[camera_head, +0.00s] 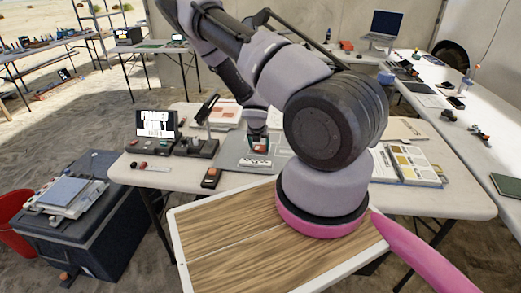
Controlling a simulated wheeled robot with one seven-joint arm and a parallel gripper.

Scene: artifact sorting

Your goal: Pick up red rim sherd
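My arm reaches from the wooden-topped base over a white folding table (440,205). My gripper (258,146) points down over the grey mat (228,160) in the middle of that table. A small reddish piece (262,151), possibly the red rim sherd, shows at the fingertips. It is too small to tell whether it lies on the mat or is between the fingers. A white scale bar (254,162) with dark marks lies just in front of it. The finger opening is not clear, and my arm hides the area to the right.
A screen (157,123) and a black stand device (198,145) stand left of the mat. A small black box (211,178) lies at the front.

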